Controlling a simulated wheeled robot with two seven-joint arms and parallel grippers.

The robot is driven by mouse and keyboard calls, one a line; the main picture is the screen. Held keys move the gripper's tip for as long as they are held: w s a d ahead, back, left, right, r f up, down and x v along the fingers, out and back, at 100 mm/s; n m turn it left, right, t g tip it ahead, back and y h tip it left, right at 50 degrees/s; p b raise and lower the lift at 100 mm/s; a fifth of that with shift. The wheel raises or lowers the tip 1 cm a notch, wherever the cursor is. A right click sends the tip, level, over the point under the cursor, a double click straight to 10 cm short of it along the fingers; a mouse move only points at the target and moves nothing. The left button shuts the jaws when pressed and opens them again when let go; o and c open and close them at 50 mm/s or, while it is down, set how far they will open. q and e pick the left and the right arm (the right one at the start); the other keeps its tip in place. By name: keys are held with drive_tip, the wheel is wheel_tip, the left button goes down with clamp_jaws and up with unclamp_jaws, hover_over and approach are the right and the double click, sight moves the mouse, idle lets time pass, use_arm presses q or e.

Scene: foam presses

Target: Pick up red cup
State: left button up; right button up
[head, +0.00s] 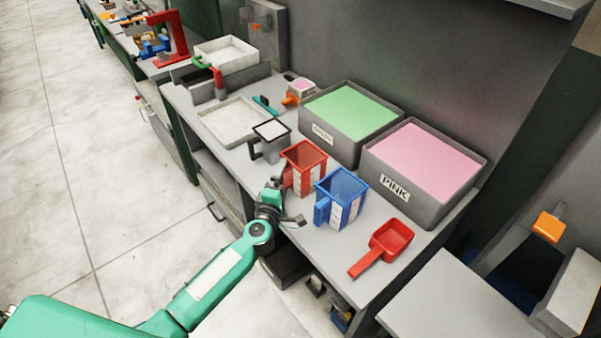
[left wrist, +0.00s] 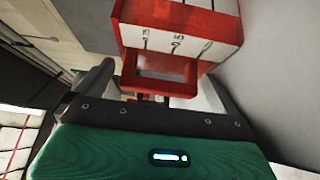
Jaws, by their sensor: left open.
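The red cup (head: 304,166) is a square measuring cup with white marked panels, standing upright on the grey bench (head: 300,237). Its handle faces my left gripper (head: 285,202). In the left wrist view the red cup (left wrist: 180,30) fills the top middle, and its loop handle (left wrist: 160,76) lies between the two dark fingers of my left gripper (left wrist: 155,90). The fingers are open on either side of the handle. I cannot tell whether they touch it. My right gripper is not in view.
A blue measuring cup (head: 342,198) stands just right of the red one, and a grey cup (head: 270,140) just left. A red scoop (head: 382,247) lies at the front right. Bins of green (head: 349,111) and pink (head: 425,163) material stand behind.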

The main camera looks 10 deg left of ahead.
use_arm(q)
drive_tip(key=c, duration=1.2)
